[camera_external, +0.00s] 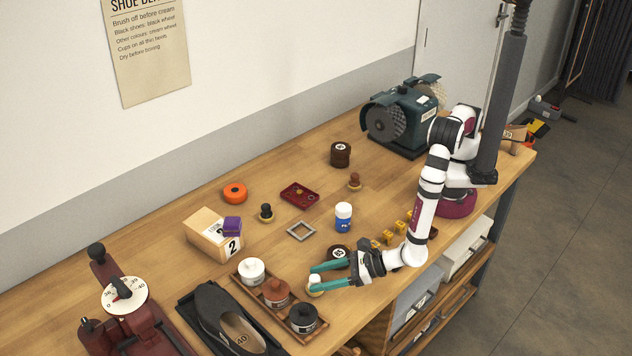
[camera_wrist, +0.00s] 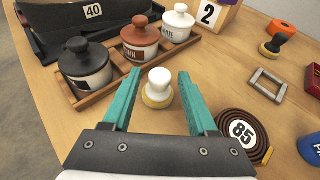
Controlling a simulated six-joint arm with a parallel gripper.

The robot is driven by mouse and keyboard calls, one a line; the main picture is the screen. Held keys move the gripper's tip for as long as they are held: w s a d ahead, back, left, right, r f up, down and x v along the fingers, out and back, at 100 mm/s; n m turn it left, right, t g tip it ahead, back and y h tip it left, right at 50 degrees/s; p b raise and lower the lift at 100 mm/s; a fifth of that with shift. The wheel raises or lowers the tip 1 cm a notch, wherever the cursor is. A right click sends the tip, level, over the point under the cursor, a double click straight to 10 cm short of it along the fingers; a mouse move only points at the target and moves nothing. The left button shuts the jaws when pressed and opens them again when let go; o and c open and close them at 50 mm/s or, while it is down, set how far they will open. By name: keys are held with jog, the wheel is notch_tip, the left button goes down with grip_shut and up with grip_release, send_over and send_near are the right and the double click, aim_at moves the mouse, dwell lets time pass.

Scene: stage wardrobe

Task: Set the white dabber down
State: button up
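The white dabber (camera_wrist: 158,85) has a white knob and a pale yellowish pad. It stands upright, pad down, seemingly on the bare wood table, in front of the rack of pots. In the external view the dabber (camera_external: 315,281) shows at the tips of my teal fingers. My gripper (camera_wrist: 157,88) is open around it, one finger on each side, with a gap on both sides in the wrist view. In the external view my gripper (camera_external: 317,278) is low over the table's front part.
A wooden rack (camera_wrist: 109,94) with white, brown and black lidded pots stands close beyond the dabber. A coiled brown belt marked 85 (camera_wrist: 243,134) lies to the right. A grey square frame (camera_external: 301,231) and a blue-and-white bottle (camera_external: 343,218) stand farther back.

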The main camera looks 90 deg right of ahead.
jog(key=shift+s+r, duration=0.15)
jog(key=shift+r, duration=0.1)
jog(key=v, duration=1.1)
jog(key=shift+s, duration=0.35)
jog(key=w+d+r+m+g+h, duration=0.25)
jog(key=d+r+m+h, duration=0.2)
jog(key=d+m, duration=0.5)
jog(key=w+d+r+m+g+h, duration=0.2)
jog(key=d+r+m+g+h, duration=0.25)
jog(key=d, duration=0.85)
jog(key=s+d+r+m+g+y, duration=0.35)
jog(key=s+d+m+g, duration=0.35)
jog(key=s+d+m, duration=0.75)
jog(key=s+a+r+m+y, duration=0.2)
jog(key=s+a+m+y, duration=0.3)
jog(key=m, duration=0.8)
jog(key=shift+a+r+y, duration=0.25)
jog(key=shift+a+y, duration=0.35)
jog(key=shift+y, duration=0.55)
